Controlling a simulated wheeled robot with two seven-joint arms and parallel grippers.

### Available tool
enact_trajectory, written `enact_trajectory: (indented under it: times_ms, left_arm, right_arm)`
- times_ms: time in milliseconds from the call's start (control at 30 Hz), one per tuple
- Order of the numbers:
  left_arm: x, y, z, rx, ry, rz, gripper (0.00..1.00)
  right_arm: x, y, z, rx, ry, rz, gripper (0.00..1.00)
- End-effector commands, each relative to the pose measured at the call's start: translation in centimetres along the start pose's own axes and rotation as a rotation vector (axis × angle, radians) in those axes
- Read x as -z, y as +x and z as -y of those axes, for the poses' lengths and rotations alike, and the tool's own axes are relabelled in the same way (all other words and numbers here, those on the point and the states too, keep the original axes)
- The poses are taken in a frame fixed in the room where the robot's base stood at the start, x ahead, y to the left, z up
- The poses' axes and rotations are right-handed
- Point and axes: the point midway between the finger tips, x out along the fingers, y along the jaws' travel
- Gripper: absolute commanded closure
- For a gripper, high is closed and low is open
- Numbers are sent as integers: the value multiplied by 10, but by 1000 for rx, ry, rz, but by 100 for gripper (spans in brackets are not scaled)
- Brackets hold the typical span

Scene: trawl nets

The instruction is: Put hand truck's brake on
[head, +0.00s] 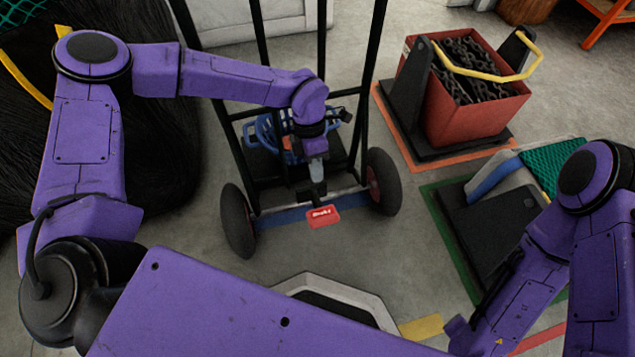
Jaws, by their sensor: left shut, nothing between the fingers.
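The hand truck (251,165) stands upright in the middle, with a black tube frame and two black wheels. A red brake pedal (323,216) with white lettering sits low between the wheels, in front of a blue cross bar (283,215). My left gripper (318,190) points down just above and behind the pedal. Its fingers are shut with nothing between them. I cannot tell whether the fingertips touch the pedal. My right arm comes in at the lower right; its gripper is not clearly visible.
A red crate of dark chain (462,128) with a yellow handle stands at the back right. A tilted bin with green netting (553,166) is at the right. A black net heap (165,130) lies at the left. Grey floor is clear around the wheels.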

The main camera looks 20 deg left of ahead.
Motion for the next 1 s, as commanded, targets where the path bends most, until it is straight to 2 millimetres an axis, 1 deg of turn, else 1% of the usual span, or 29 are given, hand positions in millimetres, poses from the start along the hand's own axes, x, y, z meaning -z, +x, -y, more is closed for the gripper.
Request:
enact_trajectory:
  times_ms: [33, 300, 400, 500, 667, 1000]
  left_arm:
    - [0, 16, -1, 2, 2, -3, 100]
    - [1, 77, -2, 1, 2, -4, 100]
    - [1, 96, -2, 0, 2, -3, 100]
    - [1, 110, -2, 0, 0, -2, 100]
    - [0, 120, -1, -2, 1, -1, 100]
    - [1, 121, 0, -2, 0, -1, 100]
  right_arm:
    - [-4, 8, 1, 0, 1, 1, 45]
    - [-16, 31, 3, 1, 3, 6, 45]
    - [-20, 39, 4, 1, 4, 8, 45]
    - [-24, 45, 4, 1, 2, 12, 45]
    - [-28, 48, 4, 3, -19, 36, 45]
    - [-28, 48, 4, 3, -24, 42, 45]
